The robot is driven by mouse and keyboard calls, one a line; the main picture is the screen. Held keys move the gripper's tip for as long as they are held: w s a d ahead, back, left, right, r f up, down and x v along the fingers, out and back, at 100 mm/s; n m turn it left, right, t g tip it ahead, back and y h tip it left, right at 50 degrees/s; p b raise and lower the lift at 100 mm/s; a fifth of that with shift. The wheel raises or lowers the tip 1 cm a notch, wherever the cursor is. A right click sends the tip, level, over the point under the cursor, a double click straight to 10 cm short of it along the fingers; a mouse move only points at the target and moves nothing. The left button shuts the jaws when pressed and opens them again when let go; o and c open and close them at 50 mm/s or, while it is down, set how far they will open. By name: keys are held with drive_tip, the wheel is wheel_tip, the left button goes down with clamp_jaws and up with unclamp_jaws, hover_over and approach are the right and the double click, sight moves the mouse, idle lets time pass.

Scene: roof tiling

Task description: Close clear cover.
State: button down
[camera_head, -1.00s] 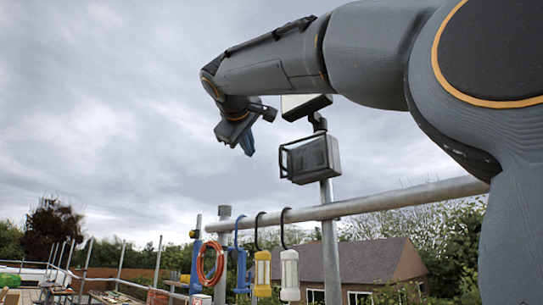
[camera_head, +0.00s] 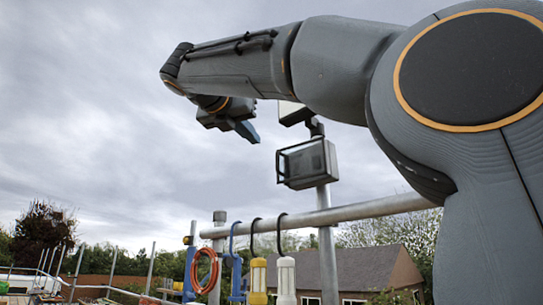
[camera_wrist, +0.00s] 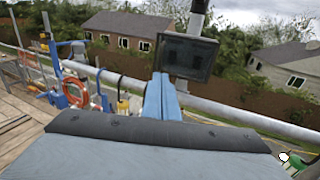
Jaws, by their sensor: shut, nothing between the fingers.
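My gripper (camera_head: 246,131) hangs in the air to the left of a dark box-shaped floodlight (camera_head: 308,164) on a post. In the wrist view its blue fingers (camera_wrist: 162,98) are together and empty, just below the floodlight (camera_wrist: 187,57) in the picture. The floodlight has a dark glassy face and a black frame at its left side. I cannot tell whether this face is the clear cover, and no other clear cover can be made out.
A metal rail (camera_head: 350,213) runs below the floodlight. A second lamp head (camera_head: 294,112) sits higher on the post. Open sky lies to the left.

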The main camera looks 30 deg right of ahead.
drive_tip(key=p+x, duration=0.5)
drive_tip(key=x, duration=0.8)
drive_tip(key=shift+w+d, duration=0.25)
drive_tip(key=shift+w, duration=0.1)
